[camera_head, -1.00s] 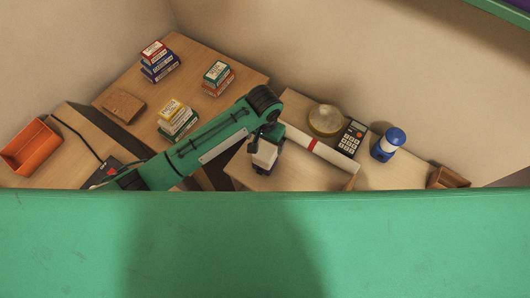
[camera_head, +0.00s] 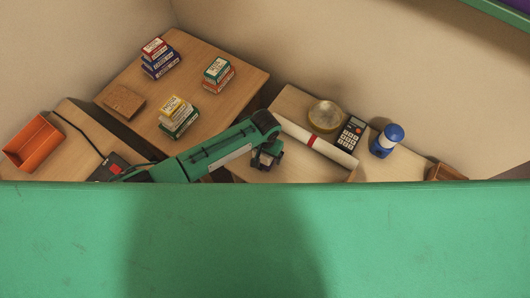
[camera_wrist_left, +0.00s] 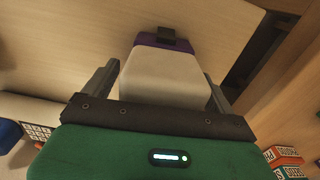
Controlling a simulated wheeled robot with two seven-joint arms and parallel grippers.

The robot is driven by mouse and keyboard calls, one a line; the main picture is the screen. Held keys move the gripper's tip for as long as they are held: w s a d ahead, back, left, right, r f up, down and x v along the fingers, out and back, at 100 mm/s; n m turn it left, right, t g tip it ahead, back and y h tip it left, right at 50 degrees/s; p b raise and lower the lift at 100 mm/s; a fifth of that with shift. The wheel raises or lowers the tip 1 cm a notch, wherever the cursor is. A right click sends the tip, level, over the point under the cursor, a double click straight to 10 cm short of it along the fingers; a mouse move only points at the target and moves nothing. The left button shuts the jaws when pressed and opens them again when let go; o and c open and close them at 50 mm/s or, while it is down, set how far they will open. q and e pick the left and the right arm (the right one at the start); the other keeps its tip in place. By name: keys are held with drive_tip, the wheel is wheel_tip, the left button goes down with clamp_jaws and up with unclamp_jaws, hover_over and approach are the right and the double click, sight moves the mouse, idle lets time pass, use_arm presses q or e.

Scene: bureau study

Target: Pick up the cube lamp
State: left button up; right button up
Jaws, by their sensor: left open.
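The cube lamp (camera_wrist_left: 165,78) shows in the left wrist view as a cream block with a purple band and a small dark tab at its far end. My left gripper (camera_wrist_left: 162,82) is open, with one finger on each side of the lamp. I cannot tell whether either finger touches it. In the head view my left gripper (camera_head: 266,158) is over the front of the right-hand desk (camera_head: 300,176), and it hides most or all of the lamp. My right gripper is not in view.
Stacked boxes (camera_head: 178,117) stand on the left desk. A large green surface (camera_head: 265,240) fills the foreground.

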use_arm(q)
drive_tip(key=c, duration=1.2)
